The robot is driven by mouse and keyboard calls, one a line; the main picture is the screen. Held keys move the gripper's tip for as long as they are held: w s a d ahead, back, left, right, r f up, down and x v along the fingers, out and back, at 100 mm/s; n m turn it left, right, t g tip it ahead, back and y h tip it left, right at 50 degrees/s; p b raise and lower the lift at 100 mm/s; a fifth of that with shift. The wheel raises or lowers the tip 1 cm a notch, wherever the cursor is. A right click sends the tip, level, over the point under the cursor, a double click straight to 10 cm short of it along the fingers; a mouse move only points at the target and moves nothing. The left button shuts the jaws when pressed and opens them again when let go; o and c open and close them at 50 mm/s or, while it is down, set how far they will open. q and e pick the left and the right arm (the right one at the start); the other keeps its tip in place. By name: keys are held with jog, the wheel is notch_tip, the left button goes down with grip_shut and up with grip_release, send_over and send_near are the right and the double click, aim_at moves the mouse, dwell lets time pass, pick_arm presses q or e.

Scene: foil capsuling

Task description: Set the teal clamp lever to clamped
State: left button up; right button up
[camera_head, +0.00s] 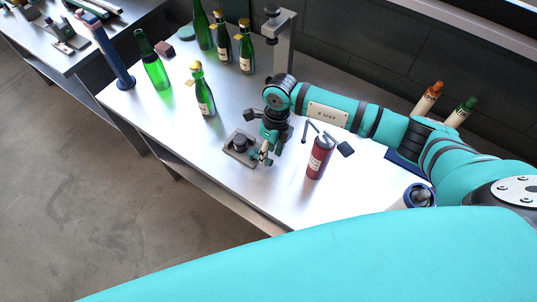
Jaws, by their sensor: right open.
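A small clamp fixture (233,154) with a grey base plate and a dark round part stands near the front edge of the bench. A small teal piece at its right side, beside my gripper, looks like the clamp lever (254,156); its angle is too small to tell. My right gripper (264,156) points down at the fixture's right side, close to the teal piece. It is open, and I cannot tell whether it touches the lever. The gripper and wrist partly hide the fixture's right side. My left gripper is not in view.
A dark red cylinder (318,160) stands right of my gripper. A green bottle with a gold top (204,98) stands behind the fixture, with several more bottles further back. A grey post (284,50) rises behind my wrist. The bench front left of the fixture is clear.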

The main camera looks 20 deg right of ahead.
aim_at(269, 160)
jog(key=shift+s+a+f, duration=0.1)
jog(key=shift+a+f, duration=0.05)
jog(key=shift+f, duration=0.7)
jog(key=shift+s+a+f, duration=0.1)
jog(key=shift+f, duration=0.75)
grip_shut()
